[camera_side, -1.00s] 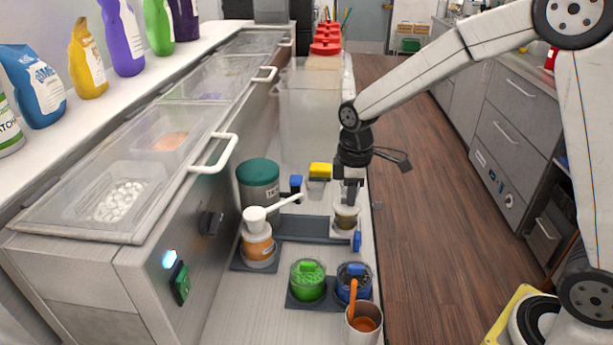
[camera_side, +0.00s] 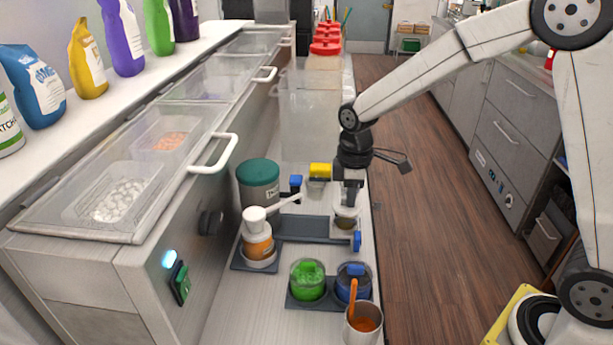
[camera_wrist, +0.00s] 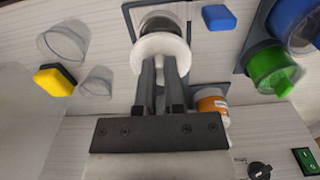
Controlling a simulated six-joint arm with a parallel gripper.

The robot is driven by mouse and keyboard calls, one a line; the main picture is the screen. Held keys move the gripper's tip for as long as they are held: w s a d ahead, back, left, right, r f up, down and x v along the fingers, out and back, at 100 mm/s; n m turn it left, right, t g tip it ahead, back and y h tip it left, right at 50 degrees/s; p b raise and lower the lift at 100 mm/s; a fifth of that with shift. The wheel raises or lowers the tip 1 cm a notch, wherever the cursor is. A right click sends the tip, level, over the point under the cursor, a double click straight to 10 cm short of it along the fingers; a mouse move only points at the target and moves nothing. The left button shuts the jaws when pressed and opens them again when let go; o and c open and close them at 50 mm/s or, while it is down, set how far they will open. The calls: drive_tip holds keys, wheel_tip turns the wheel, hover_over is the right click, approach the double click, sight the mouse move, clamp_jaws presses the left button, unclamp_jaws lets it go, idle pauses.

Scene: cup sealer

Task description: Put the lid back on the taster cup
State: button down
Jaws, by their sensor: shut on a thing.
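The white round lid (camera_wrist: 151,50) is in the wrist view, between the fingertips of my gripper (camera_wrist: 162,60). The taster cup (camera_wrist: 160,22) shows partly behind the lid, with its dark mouth visible past the lid's far edge. In the side view my gripper (camera_side: 347,200) points down over the cup (camera_side: 344,224), and the pale lid (camera_side: 346,212) shows at the cup's top. My gripper is shut on the lid's knob. I cannot tell whether the lid touches the rim.
An orange-labelled bottle (camera_side: 258,243), a green-topped tub (camera_side: 258,180), green (camera_side: 307,280) and blue (camera_side: 354,280) jars and a cup with an orange handle (camera_side: 364,326) surround the grey tray (camera_side: 304,229).

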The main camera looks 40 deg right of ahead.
drive_tip(key=shift+c, duration=0.8)
unclamp_jaws()
drive_tip(key=shift+r, duration=0.15)
drive_tip(key=shift+r, duration=3.4)
clamp_jaws()
drive_tip(key=shift+f, duration=3.2)
